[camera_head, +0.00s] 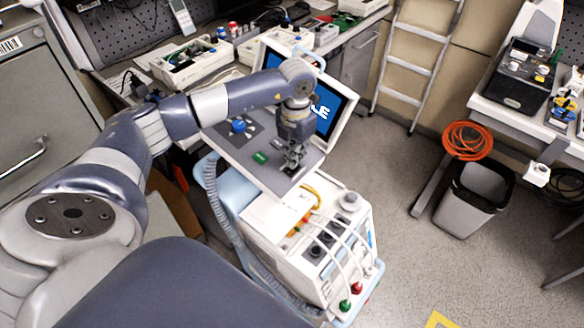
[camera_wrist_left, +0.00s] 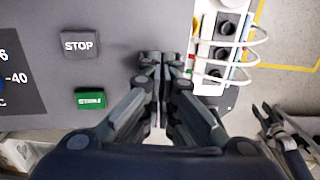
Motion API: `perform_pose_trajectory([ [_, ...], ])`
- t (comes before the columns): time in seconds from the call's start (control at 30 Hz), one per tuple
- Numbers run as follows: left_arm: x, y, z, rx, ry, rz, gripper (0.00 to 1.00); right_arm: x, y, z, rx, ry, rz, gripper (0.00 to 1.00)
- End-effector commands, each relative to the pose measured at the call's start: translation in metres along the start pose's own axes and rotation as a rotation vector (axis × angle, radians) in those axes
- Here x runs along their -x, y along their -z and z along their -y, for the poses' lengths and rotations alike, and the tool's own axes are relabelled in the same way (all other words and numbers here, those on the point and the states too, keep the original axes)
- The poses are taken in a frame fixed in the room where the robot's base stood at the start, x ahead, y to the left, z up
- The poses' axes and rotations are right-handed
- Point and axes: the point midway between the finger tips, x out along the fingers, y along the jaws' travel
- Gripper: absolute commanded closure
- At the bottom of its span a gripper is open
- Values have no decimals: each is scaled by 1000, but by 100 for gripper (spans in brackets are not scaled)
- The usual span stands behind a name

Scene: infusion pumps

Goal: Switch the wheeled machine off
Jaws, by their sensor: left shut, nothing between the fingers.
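The wheeled machine (camera_head: 308,235) is a white unit with a tilted grey control panel (camera_head: 225,140), a screen (camera_head: 334,108) and hoses. The panel carries a blue knob (camera_head: 238,126) and a green button (camera_head: 260,157). In the left wrist view there is a grey STOP button (camera_wrist_left: 81,43) and the green button (camera_wrist_left: 90,99) below it. My left gripper (camera_head: 292,160) is over the panel's right part, shut and empty. In the wrist view its fingertips (camera_wrist_left: 160,60) are to the right of both buttons; I cannot tell whether they touch the panel.
A cluttered workbench (camera_head: 375,30) runs behind the machine. A ladder (camera_head: 415,60) leans at the back. A bin (camera_head: 475,195) and orange cable (camera_head: 467,140) are at right. The floor right of the machine is clear.

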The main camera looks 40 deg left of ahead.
Motion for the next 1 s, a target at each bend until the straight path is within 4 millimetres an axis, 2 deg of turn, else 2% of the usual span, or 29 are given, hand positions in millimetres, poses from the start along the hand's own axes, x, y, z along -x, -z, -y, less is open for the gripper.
perform_pose_trajectory([
  [1.0,-16,0,0,0,0,-2,100,-12,-1,2,-1,2,-1,60],
])
